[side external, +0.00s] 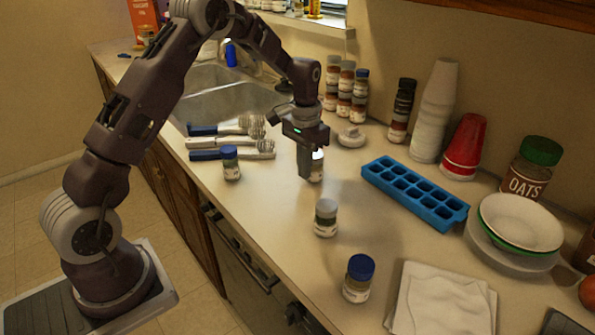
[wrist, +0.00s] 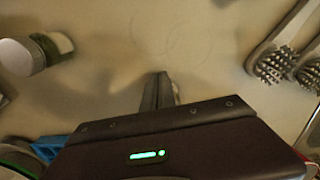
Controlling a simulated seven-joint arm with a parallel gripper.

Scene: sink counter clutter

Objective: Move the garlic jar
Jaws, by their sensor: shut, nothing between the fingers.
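Several small spice jars stand on the counter, and I cannot read which label says garlic. A pale-capped jar (side external: 326,217) stands right of and nearer the camera than my gripper; a pale-capped jar (wrist: 22,56) also shows at the left of the wrist view. One more jar (side external: 318,167) is partly hidden behind my gripper (side external: 305,174). My fingers (wrist: 159,92) point down, shut and empty, over bare counter in the wrist view.
Long-handled brushes (side external: 230,143) lie by the sink (side external: 225,98). A blue ice tray (side external: 414,193) lies right of my gripper. Bowls (side external: 520,223), an oats jar (side external: 530,168), cups (side external: 464,147) and a folded cloth (side external: 442,302) fill the right. Tall spice jars line the wall.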

